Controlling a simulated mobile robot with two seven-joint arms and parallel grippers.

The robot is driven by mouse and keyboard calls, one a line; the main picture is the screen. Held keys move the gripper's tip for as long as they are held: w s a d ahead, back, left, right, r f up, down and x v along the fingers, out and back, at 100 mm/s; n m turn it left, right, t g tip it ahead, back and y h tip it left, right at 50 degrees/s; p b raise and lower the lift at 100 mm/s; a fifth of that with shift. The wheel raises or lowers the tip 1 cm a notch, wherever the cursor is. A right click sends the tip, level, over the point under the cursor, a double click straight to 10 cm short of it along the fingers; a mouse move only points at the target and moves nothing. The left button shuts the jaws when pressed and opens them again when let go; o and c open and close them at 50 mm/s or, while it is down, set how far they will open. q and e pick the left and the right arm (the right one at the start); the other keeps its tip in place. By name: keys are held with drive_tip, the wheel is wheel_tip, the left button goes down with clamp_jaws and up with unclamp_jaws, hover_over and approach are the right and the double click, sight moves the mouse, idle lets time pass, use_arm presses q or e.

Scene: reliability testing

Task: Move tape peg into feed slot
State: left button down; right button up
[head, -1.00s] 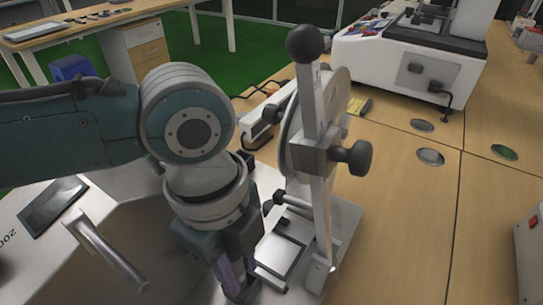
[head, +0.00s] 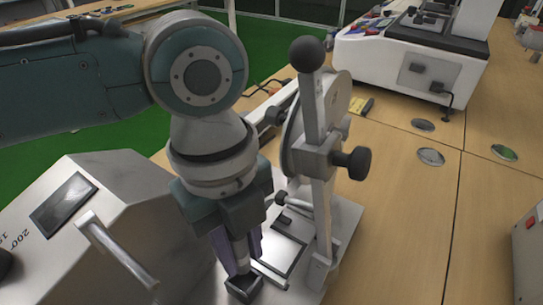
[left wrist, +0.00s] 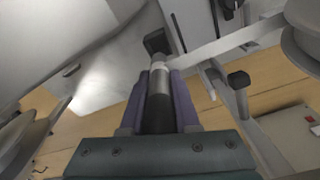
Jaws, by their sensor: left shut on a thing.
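My left gripper (head: 236,250) with purple fingers is shut on the tape peg, a grey cylinder (head: 241,252) with a black block (head: 244,288) at its far end. In the left wrist view the peg (left wrist: 160,78) sits between the fingers, and a pale strip (left wrist: 228,42) runs from near it toward a round reel (left wrist: 303,35). The peg is beside the upright tape device (head: 318,120), left of its small metal plate (head: 283,254). I cannot make out the feed slot clearly. My right gripper is not in view.
The device has a tall ball-topped lever (head: 307,54) and a side knob (head: 353,162) close to my gripper. A grey machine with a handle (head: 120,255) stands at the left. A large white instrument (head: 415,60) stands behind.

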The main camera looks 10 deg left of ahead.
sight(241, 267)
use_arm(q)
drive_tip(key=m, duration=0.1)
drive_tip(key=m+b, duration=0.1)
drive_tip(key=m, duration=0.1)
drive_tip(key=m+b, duration=0.1)
drive_tip(key=m, duration=0.1)
drive_tip(key=shift+a+r+y, duration=0.2)
drive_tip(key=shift+r+y, duration=0.1)
drive_tip(key=shift+r, duration=0.05)
wheel_tip(241, 267, down, 3)
drive_tip(key=b, duration=0.4)
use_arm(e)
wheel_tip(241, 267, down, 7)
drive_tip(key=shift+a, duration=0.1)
use_arm(q)
drive_tip(key=shift+p, duration=0.35)
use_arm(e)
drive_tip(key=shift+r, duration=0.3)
use_arm(q)
drive_tip(key=shift+f, duration=0.15)
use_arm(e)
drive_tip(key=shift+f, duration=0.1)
use_arm(q)
drive_tip(key=shift+f+b, duration=0.5)
drive_tip(key=shift+f, duration=0.3)
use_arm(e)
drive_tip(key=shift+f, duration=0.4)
use_arm(q)
drive_tip(key=shift+f, duration=0.1)
